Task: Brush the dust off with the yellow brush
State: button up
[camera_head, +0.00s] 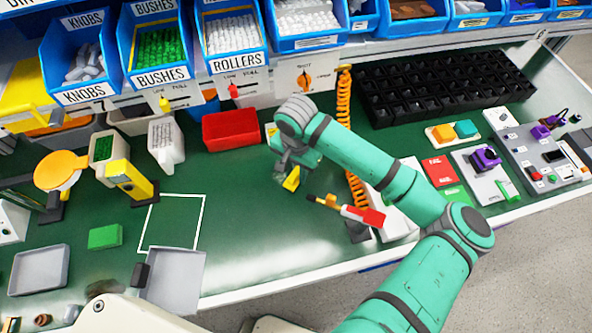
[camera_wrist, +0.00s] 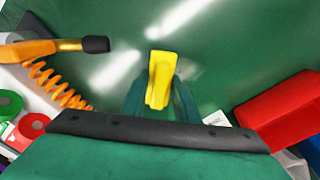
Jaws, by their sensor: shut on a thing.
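My gripper (camera_head: 284,176) is low over the green mat of the bench, near its middle. It is shut on the yellow brush (camera_head: 291,180). In the wrist view the yellow brush (camera_wrist: 160,80) stands out from between my two green fingers. Its bristles cannot be made out in either view. A faint pale grey smudge (camera_wrist: 190,70), which may be dust, shows on the mat just right of the brush in the wrist view. My gripper and arm hide part of the mat in the head view.
An orange-and-red tool (camera_head: 345,209) on a stand, with a coiled orange cord (camera_head: 344,120), is close to the right of my gripper. A red bin (camera_head: 230,130) stands behind left. A white-outlined square (camera_head: 172,222) on the mat at left is mostly clear. A black tray (camera_head: 440,85) lies back right.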

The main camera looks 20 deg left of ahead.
jog(key=shift+f, duration=1)
dwell(0.6)
